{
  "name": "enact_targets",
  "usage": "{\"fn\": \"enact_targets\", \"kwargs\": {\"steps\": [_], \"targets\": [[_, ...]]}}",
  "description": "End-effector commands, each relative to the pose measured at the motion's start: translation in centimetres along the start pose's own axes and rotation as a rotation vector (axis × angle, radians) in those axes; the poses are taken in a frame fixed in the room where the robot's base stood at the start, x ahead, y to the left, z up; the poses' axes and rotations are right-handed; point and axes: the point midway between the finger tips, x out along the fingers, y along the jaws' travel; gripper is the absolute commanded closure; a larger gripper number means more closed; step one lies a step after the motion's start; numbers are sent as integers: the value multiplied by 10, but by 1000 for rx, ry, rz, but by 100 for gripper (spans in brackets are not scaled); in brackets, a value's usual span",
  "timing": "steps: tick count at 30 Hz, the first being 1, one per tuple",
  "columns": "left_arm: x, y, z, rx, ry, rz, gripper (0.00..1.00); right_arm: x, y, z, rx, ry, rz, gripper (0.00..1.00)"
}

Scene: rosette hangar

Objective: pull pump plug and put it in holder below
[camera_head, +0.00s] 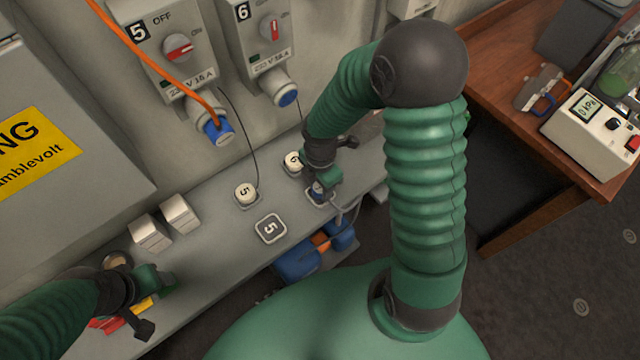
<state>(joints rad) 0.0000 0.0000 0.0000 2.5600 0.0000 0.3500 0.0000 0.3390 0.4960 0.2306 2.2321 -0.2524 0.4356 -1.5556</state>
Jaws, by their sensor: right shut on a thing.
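An orange cable (150,62) runs down to a blue plug (218,132) in the socket under switch box 5 (165,45). Switch box 6 (262,40) has a blue-ended socket (287,97) below it. My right gripper (320,187) reaches down to the grey ledge, right of the round cap marked 6 (293,161). It is shut on a small dark-blue piece, mostly hidden by the fingers, at a square plate. My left gripper (160,290) is over the ledge's lower left; its finger gap is unclear.
The ledge (210,235) carries a round cap 5 (246,194), a square tag 5 (270,228) and two white blocks (165,223). Blue and orange equipment (300,262) sits below its edge. A wooden desk (505,95) with a meter (590,125) stands at right.

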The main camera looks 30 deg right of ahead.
Motion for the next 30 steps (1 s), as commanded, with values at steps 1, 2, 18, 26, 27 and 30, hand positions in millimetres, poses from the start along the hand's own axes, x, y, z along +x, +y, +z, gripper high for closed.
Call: {"fn": "enact_targets", "kwargs": {"steps": [1, 2, 18, 26, 27, 30], "targets": [[1, 0, 0, 0, 0, 0, 41, 2, 0, 0, 0, 0, 0, 100], [2, 0, 0, 0, 0, 0, 41, 2, 0, 0, 0, 0, 0, 100], [0, 0, 0, 0, 0, 0, 41, 0, 0, 0, 1, 0, 1, 34], [-11, 0, -3, 0, 0, 0, 41, -52, 2, 1, 3, -3, 6, 34], [-14, 0, -3, 0, 0, 0, 41, -64, 1, 1, 3, -2, 6, 34], [-18, 0, -4, 0, 0, 0, 41, -94, 2, 1, 2, -3, 6, 34]]}}
